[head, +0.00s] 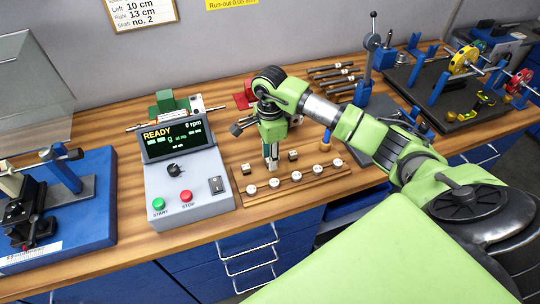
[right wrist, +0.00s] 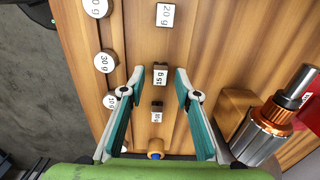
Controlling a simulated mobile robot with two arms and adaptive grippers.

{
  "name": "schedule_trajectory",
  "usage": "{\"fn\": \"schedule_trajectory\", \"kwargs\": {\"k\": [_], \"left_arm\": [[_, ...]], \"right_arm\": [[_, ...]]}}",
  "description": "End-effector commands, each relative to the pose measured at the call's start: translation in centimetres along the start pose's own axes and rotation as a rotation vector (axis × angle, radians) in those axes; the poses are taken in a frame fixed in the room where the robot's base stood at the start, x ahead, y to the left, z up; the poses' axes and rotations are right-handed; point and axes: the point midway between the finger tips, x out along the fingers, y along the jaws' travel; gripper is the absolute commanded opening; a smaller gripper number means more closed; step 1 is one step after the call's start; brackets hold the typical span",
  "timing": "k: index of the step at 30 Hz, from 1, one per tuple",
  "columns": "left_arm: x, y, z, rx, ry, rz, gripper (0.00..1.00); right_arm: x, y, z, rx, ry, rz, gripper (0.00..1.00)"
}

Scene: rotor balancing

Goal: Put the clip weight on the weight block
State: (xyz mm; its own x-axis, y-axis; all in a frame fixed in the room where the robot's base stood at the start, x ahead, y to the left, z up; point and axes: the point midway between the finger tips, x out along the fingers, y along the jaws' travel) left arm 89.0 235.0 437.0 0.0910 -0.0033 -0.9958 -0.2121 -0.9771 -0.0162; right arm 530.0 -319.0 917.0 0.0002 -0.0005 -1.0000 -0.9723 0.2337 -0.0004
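The weight block (head: 305,184) is a long wooden block on the bench, with a front row of round white-topped weights (head: 296,175). Behind the row are small square clip weights; one (head: 245,168) is left of my right gripper (head: 271,165) and one (head: 292,155) is right of it. In the right wrist view, the 15 g clip weight (right wrist: 160,75) lies between the open fingertips, with no visible contact. The 20 g clip weight (right wrist: 165,15) and a smaller clip weight (right wrist: 157,112) lie in line with it. My left gripper is not in view.
A balancing control box (head: 185,170) reading READY stands left of the block. A copper-wound rotor (right wrist: 275,125) lies beside my right gripper in the wrist view. A blue stand (head: 368,85) and a black rack (head: 455,100) of rotors are at the back right.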

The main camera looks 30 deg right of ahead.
Motion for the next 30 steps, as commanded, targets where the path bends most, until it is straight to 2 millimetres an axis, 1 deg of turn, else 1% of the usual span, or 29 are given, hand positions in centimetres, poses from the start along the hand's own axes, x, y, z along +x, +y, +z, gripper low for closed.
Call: {"fn": "schedule_trajectory", "kwargs": {"k": [2, 5, 8, 15, 18, 21, 24, 30], "left_arm": [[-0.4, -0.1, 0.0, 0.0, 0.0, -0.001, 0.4], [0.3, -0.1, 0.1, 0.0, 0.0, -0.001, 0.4], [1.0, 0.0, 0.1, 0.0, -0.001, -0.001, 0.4], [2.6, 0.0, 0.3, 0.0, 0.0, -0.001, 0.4], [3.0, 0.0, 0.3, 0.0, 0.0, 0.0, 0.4], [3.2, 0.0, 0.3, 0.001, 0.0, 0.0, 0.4], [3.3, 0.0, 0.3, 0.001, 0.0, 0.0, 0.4], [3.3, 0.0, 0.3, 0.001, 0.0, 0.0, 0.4]], "right_arm": [[-0.4, 0.0, 0.0, 0.0, -0.001, 0.0, 0.3], [-1.2, -0.2, 0.0, 0.0, -0.001, -0.006, 0.3], [-3.0, -0.2, 0.0, -0.001, -0.001, -0.007, 0.3], [-8.4, -0.2, 0.0, -0.001, -0.002, -0.006, 0.3], [-10.1, -0.1, 0.0, 0.0, 0.0, -0.004, 0.3], [-11.2, -0.1, 0.0, 0.0, -0.001, -0.002, 0.3], [-12.0, 0.0, 0.0, 0.0, 0.0, -0.001, 0.3], [-12.3, 0.0, 0.0, 0.0, 0.0, 0.001, 0.3]]}}
